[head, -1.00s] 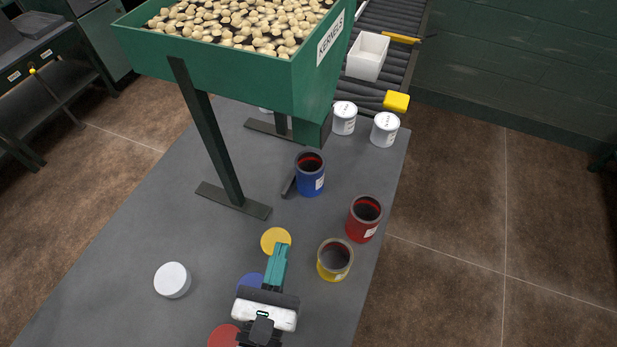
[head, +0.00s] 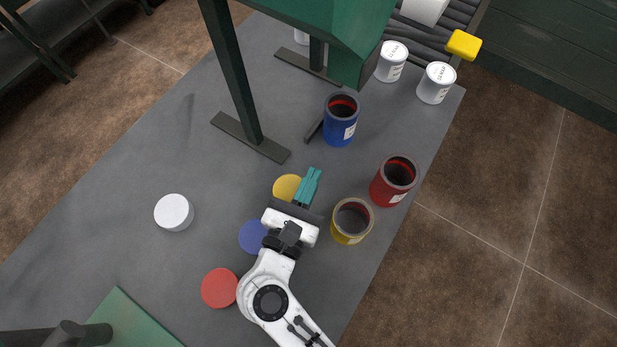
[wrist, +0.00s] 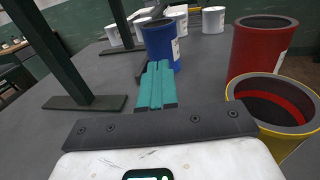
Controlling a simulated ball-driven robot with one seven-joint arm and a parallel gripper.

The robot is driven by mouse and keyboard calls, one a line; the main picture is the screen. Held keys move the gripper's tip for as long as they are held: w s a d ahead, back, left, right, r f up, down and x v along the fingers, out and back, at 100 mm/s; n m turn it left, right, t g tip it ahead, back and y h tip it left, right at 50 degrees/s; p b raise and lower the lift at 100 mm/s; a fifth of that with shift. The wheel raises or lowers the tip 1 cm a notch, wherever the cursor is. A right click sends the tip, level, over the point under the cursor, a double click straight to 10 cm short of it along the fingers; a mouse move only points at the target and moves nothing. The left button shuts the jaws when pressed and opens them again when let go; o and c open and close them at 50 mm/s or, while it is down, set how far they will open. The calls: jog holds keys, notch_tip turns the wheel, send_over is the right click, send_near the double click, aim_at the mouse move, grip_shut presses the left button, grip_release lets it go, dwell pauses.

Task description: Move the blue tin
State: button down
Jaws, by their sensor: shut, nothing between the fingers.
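The blue tin (head: 340,122) stands upright and open-topped on the grey table, beside the foot of the green hopper. In the wrist view the blue tin (wrist: 160,42) is straight ahead, beyond my fingertips. My gripper (head: 314,172) is shut and empty, low over the table, pointing at the blue tin with a gap between them. In the wrist view its teal fingers (wrist: 157,66) lie together, overlapping the tin's lower edge in the picture. A blue disc (head: 252,237), a yellow disc (head: 286,187) and a red disc (head: 220,288) lie on the table.
A red tin (head: 393,183) and a yellow tin (head: 351,223) stand right of my gripper. The hopper's leg (head: 232,75) and foot are at the left of the blue tin. White tins (head: 436,84) stand behind. A white round tub (head: 174,212) stands at left; table around it is clear.

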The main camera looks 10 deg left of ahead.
aim_at(336, 125)
jog(key=w, duration=0.3)
jog(key=w+d+p, duration=0.1)
jog(key=w, duration=0.2)
jog(key=w+p, duration=0.1)
jog(key=w, duration=0.2)
jog(key=shift+w+d, duration=0.35)
jog(key=shift+w, duration=0.3)
jog(key=shift+w+d, duration=0.25)
jog(key=shift+w, duration=0.95)
jog(key=shift+s, duration=0.1)
